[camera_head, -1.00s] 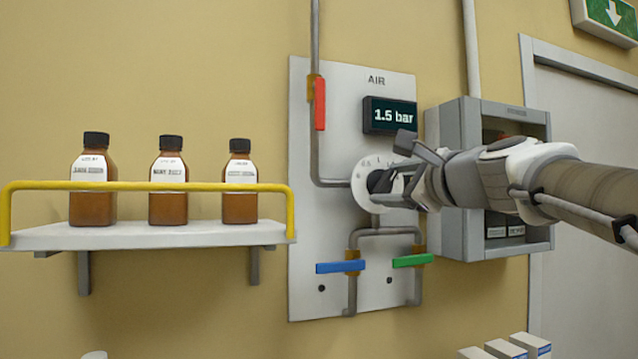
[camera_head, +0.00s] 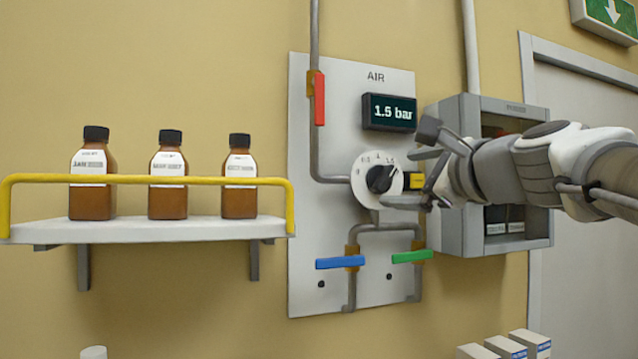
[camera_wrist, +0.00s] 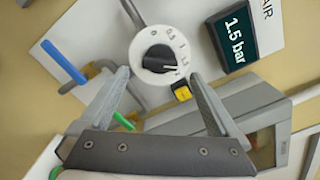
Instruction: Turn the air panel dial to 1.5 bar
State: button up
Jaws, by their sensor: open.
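The air panel (camera_head: 340,80) is a pale board on the wall. Its dial (camera_head: 380,179) has a black knob on a round white scale plate, and the dial also shows in the wrist view (camera_wrist: 158,58). The display (camera_head: 389,113) reads 1.5 bar, and it reads the same in the wrist view (camera_wrist: 236,40). My gripper (camera_head: 402,177) is open and empty, just right of the dial. In the wrist view my gripper's fingertips (camera_wrist: 157,74) are spread apart on either side below the dial, with the knob clear between and beyond them.
A yellow block (camera_head: 416,181) sits right of the dial. Red (camera_head: 319,101), blue (camera_head: 340,263) and green (camera_head: 411,257) valve handles are on the panel. A grey open cabinet (camera_head: 460,240) stands close behind my gripper. A railed shelf (camera_head: 150,233) with brown bottles is at left.

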jog(key=b+v, duration=0.1)
jog(key=v, duration=1.2)
jog(key=shift+b, duration=0.35)
jog(key=s+a+f+n+g+h, duration=0.1)
jog(key=a+f+n+g, duration=0.3)
jog(key=f, duration=0.7)
jog(key=a+f+n+g+h, duration=0.1)
jog(key=a+f+n+g, duration=0.1)
jog(key=f+n, duration=0.65)
jog(key=s+f+n+g+h, duration=0.1)
jog(key=s+f+n, duration=0.3)
jog(key=f, duration=0.7)
jog(key=s+f+n+g+h, duration=0.2)
jog(key=s+f+n+g, duration=0.2)
jog(key=f, duration=0.7)
jog(key=shift+s+d+f+n+g+h, duration=0.3)
jog(key=shift+s+d+f+n, duration=0.1)
jog(key=shift+s+n, duration=0.25)
